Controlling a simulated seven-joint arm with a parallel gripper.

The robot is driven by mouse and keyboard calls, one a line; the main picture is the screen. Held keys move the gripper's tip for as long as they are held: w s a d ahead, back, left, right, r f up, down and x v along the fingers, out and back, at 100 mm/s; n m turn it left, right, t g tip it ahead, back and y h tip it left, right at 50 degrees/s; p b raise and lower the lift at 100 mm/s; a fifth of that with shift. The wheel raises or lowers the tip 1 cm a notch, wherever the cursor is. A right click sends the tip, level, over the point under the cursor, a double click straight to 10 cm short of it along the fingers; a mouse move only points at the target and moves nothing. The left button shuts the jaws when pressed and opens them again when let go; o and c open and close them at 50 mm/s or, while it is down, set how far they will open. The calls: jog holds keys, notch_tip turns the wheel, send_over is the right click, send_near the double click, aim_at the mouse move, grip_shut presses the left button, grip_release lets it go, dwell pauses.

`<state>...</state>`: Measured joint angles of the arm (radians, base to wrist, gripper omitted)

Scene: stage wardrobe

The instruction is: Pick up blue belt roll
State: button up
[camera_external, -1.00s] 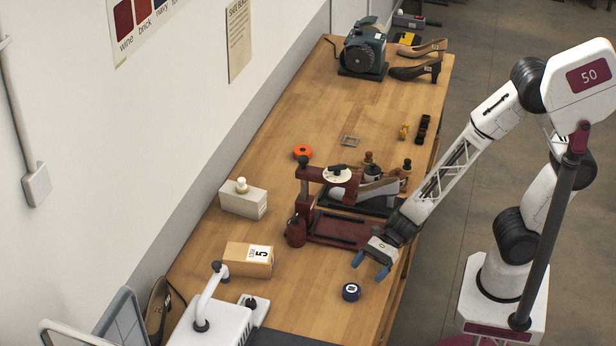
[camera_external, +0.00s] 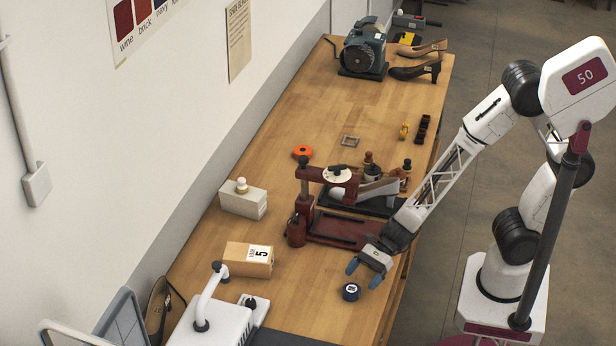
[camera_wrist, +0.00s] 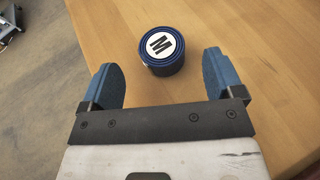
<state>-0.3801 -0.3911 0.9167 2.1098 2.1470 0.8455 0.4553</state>
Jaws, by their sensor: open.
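The blue belt roll (camera_external: 351,291) is a small dark blue cylinder with a white top label, standing on the wooden table near its front right. My gripper (camera_external: 364,275) is open and empty, with blue fingertips, just above and behind the roll in the external view. In the wrist view my gripper (camera_wrist: 162,80) has its two blue fingers spread wide. The roll lies beyond the fingertips, roughly centred between them. No contact with it shows.
A dark red press (camera_external: 338,230) stands behind my gripper. A cardboard box (camera_external: 236,259) marked "5" sits to the left of the roll. A white machine (camera_external: 215,325) stands at the near left. The wooden table (camera_external: 305,300) is clear around the roll, and its right edge is close.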

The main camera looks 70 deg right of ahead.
aim_at(353, 288)
jog(key=shift+a, duration=0.1)
jog(key=shift+x, duration=2.5)
jog(key=shift+f, duration=0.15)
jog(key=shift+c, duration=0.5)
jog(key=c, duration=1)
